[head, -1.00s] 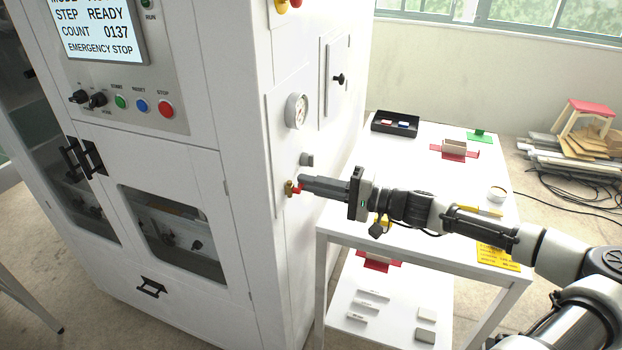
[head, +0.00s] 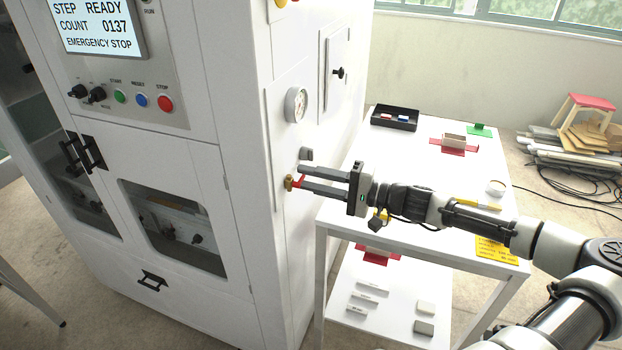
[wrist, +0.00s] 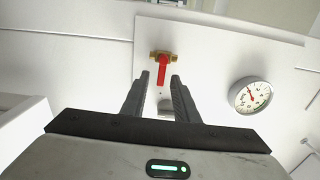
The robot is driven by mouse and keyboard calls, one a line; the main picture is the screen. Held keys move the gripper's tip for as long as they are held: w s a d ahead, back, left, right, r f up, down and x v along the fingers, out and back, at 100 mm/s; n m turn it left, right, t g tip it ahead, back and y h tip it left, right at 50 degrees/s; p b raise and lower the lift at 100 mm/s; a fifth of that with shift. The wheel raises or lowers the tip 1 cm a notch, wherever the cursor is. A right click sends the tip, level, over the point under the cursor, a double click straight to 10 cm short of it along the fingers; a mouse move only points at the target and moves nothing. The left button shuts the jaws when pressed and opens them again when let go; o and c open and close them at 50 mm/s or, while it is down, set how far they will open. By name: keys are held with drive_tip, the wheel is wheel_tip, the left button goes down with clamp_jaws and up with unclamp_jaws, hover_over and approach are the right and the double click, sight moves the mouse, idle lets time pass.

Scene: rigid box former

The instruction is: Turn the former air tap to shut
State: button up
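The air tap has a brass body (head: 289,182) low on the white side panel of the machine, with a red handle (head: 301,181). In the wrist view the brass body (wrist: 155,54) lies crosswise and the red handle (wrist: 162,73) points from it toward my gripper. My gripper (head: 300,177) is open, one finger above the other in the head view. In the wrist view the fingertips (wrist: 160,76) are on either side of the handle's end, with a gap visible on each side. How deep the handle sits between them is hard to tell.
A pressure gauge (head: 296,105) and a small grey fitting (head: 306,154) sit above the tap. A black knob (head: 339,72) is farther back on the panel. A white table (head: 415,165) with a black tray (head: 395,118) stands right of the machine, below my arm.

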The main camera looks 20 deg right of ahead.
drive_tip(key=b+v, duration=0.1)
drive_tip(key=v, duration=1.6)
drive_tip(key=shift+s+d, duration=0.15)
